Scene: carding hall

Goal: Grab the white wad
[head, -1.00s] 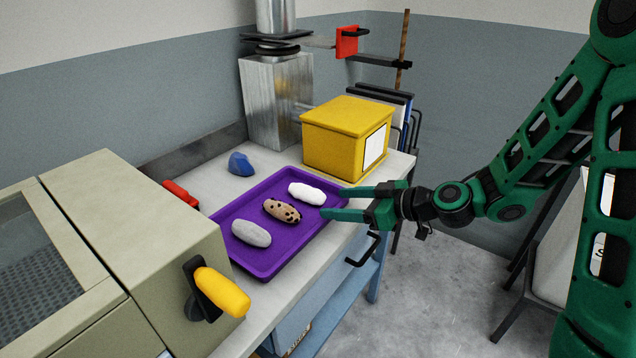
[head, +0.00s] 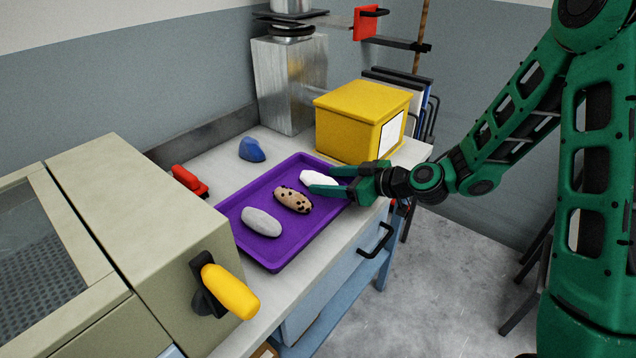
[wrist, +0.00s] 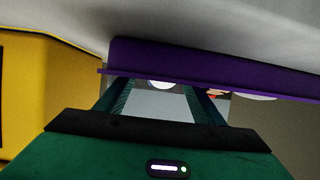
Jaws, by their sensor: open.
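The white wad (head: 316,178) lies at the far right end of the purple tray (head: 281,265), beyond a brown wad with dark spots (head: 292,200) and a grey wad (head: 261,221). My gripper (head: 323,180) is open and reaches over the tray's right edge. Its fingers are on either side of the white wad's near end, and I cannot tell whether they touch it. In the wrist view a small part of the white wad (wrist: 161,85) shows between the fingers, with the rest hidden.
A yellow box (head: 345,128) stands just behind the tray, close to my gripper. A blue lump (head: 251,150) and a red object (head: 188,180) lie left of the tray. A beige machine with a yellow handle (head: 230,291) stands at the left front.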

